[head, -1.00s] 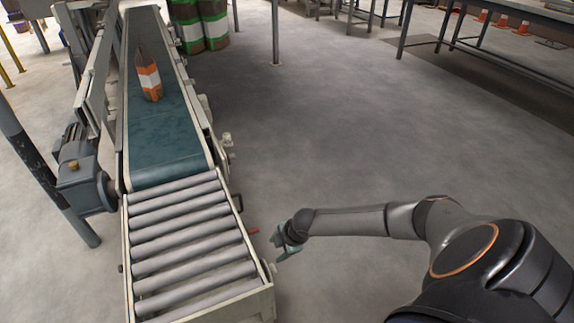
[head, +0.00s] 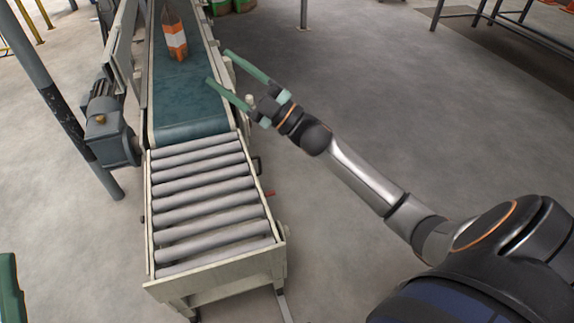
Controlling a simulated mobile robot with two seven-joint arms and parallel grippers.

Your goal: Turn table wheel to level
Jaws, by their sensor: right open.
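The roller table (head: 205,205), a short frame of grey rollers, joins the near end of the conveyor. A small red handle (head: 269,193) and a black handle (head: 258,165) stick out on its right side. I cannot clearly make out a wheel. My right gripper (head: 219,67) has its two long green fingers spread wide with nothing between them. Its fingertips show over the conveyor's right edge, above and beyond the roller table and away from the red handle. A green piece of what looks like my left gripper (head: 11,290) shows at the lower left edge; its jaws are cut off.
A grey motor (head: 108,125) and a dark post (head: 62,105) stand left of the conveyor. Open concrete floor (head: 400,110) lies to the right, with a metal table frame at the far right.

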